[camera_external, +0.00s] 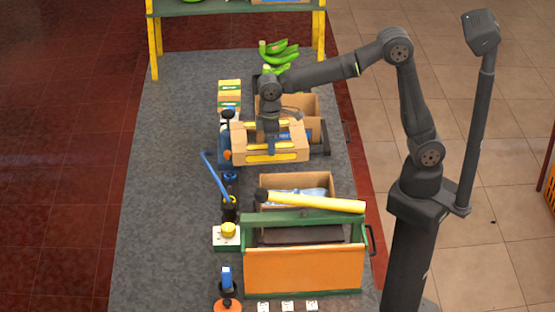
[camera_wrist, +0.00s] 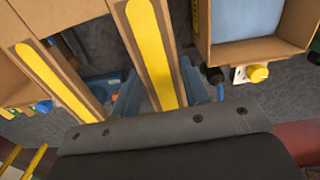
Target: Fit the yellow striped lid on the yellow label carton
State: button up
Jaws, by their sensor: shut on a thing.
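The brown cardboard lid with yellow stripes (camera_external: 280,157) is in my gripper (camera_external: 270,137), near the middle of the table in the external view. In the wrist view the striped lid (camera_wrist: 150,50) shows two yellow bands on cardboard with a gap between them, and my gripper (camera_wrist: 157,92) is around the middle band. An open brown carton (camera_external: 308,103) stands just behind the lid, partly hidden by it and my arm. Another open carton (camera_external: 293,180) with pale blue contents stands nearer; it also shows in the wrist view (camera_wrist: 275,48). I cannot tell which carton bears the yellow label.
An orange and green toolbox (camera_external: 303,270) stands in front, with a yellow roll (camera_external: 315,202) above it. A box with a yellow knob (camera_external: 227,236) and blue-handled items stand left. The table's left side is clear.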

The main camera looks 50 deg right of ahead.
jog(key=s+a+r, duration=0.2)
jog(key=a+r, duration=0.3)
jog(key=a, duration=0.4)
jog(key=s, duration=1.8)
notch_tip(320, 180, down, 8)
jog(key=shift+a+m, duration=0.25)
jog(key=shift+m, duration=0.05)
jog(key=shift+w+f, duration=0.1)
jog(key=shift+f, duration=0.4)
jog(key=o, duration=1.3)
jog(key=shift+r, duration=0.2)
jog(key=shift+r, duration=1.3)
